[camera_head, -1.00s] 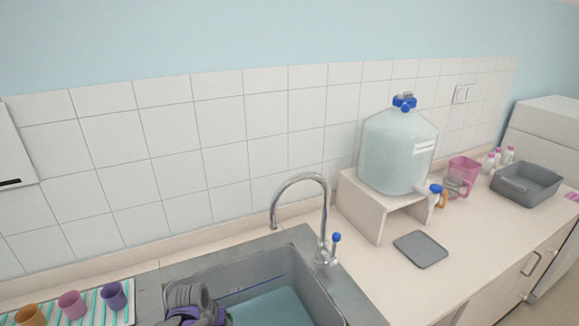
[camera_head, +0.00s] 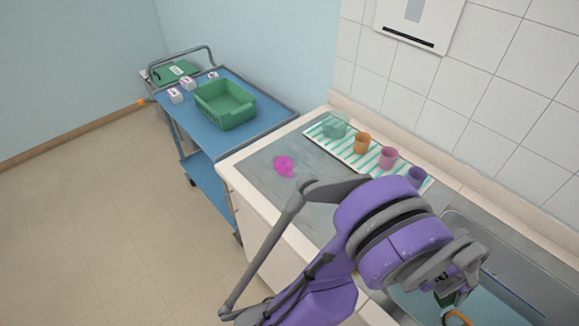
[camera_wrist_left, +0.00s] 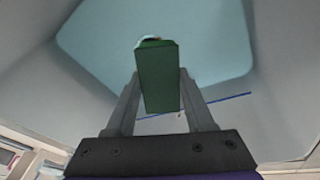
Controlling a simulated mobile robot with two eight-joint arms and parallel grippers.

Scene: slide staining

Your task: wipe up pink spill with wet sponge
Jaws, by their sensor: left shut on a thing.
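The pink spill (camera_head: 284,166) is a small irregular blotch on the grey drainboard (camera_head: 262,188), left of my left arm in the head view. My left gripper (camera_head: 452,306) is low over the sink (camera_head: 522,300), partly hidden by its own wrist. It is shut on a green sponge (camera_head: 444,298), with an orange patch just below. In the left wrist view the green sponge (camera_wrist_left: 158,78) is pinched between both fingers, above the pale blue water (camera_wrist_left: 215,35). I cannot tell whether it touches the water. My right gripper is out of view.
A striped mat (camera_head: 348,147) with a clear green container (camera_head: 334,126) and orange, pink and purple cups stands behind the drainboard along the wall. A blue cart (camera_head: 262,126) with a green basket (camera_head: 226,106) stands left of the counter. The drainboard around the spill is clear.

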